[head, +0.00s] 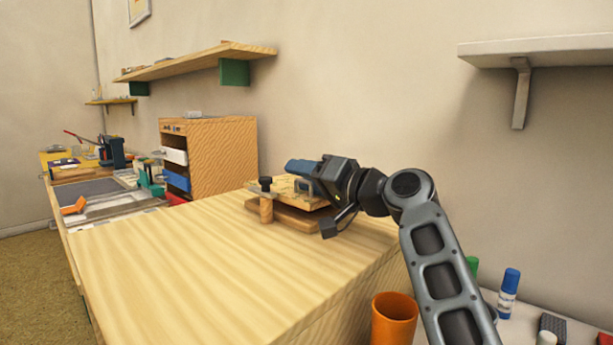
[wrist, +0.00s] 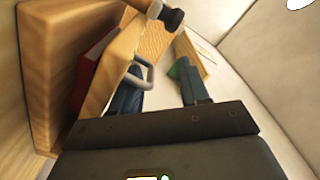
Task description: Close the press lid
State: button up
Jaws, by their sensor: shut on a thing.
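The press is wooden and lies on the near tabletop in the head view. Its base board (head: 284,216) is flat, and its lid (head: 297,187) sits above it, tilted, with a gap between. A wooden post with a black knob (head: 265,183) stands at its left end. My gripper (head: 292,168) comes from the right at the lid's top and is shut on the lid's handle. In the wrist view, the metal handle (wrist: 146,74) stands out from the lid (wrist: 110,72), beside a blue finger. The base (wrist: 36,75) shows at left, with a red layer (wrist: 90,75) between.
A wooden drawer cabinet (head: 228,155) stands behind the press, left. A lower bench (head: 95,205) with tools extends left. An orange cup (head: 394,318) and bottles (head: 508,292) stand at right, near my arm. The tabletop (head: 200,270) before the press is clear.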

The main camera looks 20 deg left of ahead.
jog(key=r, duration=0.2)
jog(key=r+p, duration=0.1)
jog(key=shift+s+a+r, duration=0.2)
jog(key=shift+a+r, duration=0.05)
jog(key=shift+r, duration=0.1)
jog(key=d+r+p, duration=0.5)
jog(key=d+r, duration=0.1)
jog(key=d, duration=0.6)
jog(key=shift+s+r, duration=0.15)
jog(key=shift+s, duration=0.25)
jog(key=shift+d, duration=0.1)
